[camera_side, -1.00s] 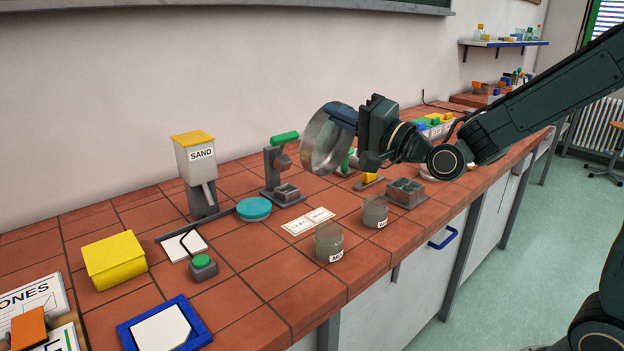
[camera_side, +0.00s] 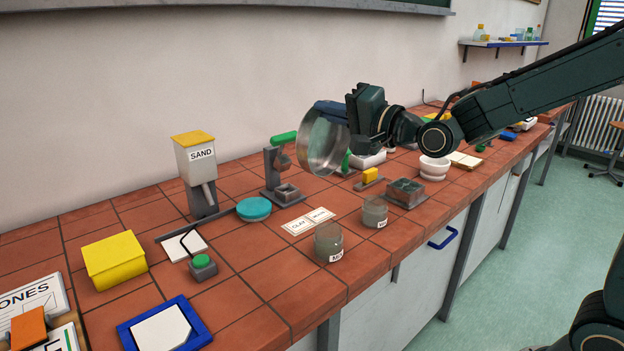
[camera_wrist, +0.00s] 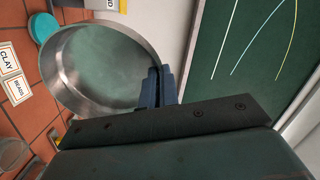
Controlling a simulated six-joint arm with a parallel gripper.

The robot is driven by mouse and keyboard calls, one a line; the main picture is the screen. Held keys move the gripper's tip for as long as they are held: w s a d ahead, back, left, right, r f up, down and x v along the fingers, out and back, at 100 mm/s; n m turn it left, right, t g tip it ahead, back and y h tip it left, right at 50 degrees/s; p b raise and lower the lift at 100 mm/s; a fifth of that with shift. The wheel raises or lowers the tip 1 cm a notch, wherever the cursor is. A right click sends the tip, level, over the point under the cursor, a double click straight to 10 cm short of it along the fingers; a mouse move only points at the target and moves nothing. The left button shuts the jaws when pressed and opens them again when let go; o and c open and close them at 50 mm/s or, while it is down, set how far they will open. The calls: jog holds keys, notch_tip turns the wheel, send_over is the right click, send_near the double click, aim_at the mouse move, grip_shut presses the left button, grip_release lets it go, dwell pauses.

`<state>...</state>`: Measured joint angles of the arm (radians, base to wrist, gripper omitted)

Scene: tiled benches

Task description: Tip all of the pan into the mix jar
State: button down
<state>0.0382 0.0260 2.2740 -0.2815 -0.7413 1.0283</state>
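My gripper (camera_side: 337,112) is shut on the rim of a shiny metal pan (camera_side: 316,148), held in the air above the bench. The pan is tipped steeply onto its edge, and I cannot tell from the side view what is in it. The pan also fills the upper left of the wrist view (camera_wrist: 95,68), beside the blue fingers (camera_wrist: 157,88); its inside shows a plain grey-green surface with no clear contents. The mix jar (camera_side: 329,241), a small glass jar with a white label, stands upright on the bench below the pan, apart from it. Its contents look greyish.
A second glass jar (camera_side: 375,212) stands right of the mix jar. Clay and beads cards (camera_side: 308,220) lie left of it. A teal disc (camera_side: 253,209), a sand dispenser (camera_side: 197,170) and a green-topped press (camera_side: 283,165) stand behind. A white mortar (camera_side: 434,168) is farther right.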

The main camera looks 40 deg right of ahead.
aim_at(311, 107)
jog(key=shift+w+a+g+h, duration=0.2)
jog(key=shift+w+g, duration=0.65)
jog(key=shift+w, duration=0.2)
jog(key=shift+w+a+g+h, duration=0.15)
jog(key=shift+w+g+h, duration=0.05)
jog(key=shift+w+g, duration=0.75)
jog(key=shift+w, duration=0.1)
jog(key=shift+w, duration=0.1)
jog(key=shift+w+a+f+g+h, duration=0.15)
jog(key=shift+w+f+g, duration=0.15)
jog(key=shift+w+g, duration=0.4)
jog(key=shift+w+a+f+g+h, duration=0.1)
jog(key=shift+w+f+g, duration=0.25)
jog(key=shift+w+g, duration=0.3)
jog(key=shift+w+a+f+g+h, duration=0.15)
jog(key=shift+w+f+g, duration=0.15)
jog(key=shift+w+g, duration=0.35)
jog(key=shift+w, duration=0.15)
jog(key=shift+w+a+f+g+h, duration=0.15)
jog(key=shift+w+f+g, duration=0.65)
jog(key=shift+w+g, duration=0.1)
jog(key=shift+w+a+f+g+h, duration=0.15)
jog(key=shift+w+f+g, duration=0.65)
jog(key=shift+w+g, duration=0.1)
jog(key=shift+s+d, duration=0.1)
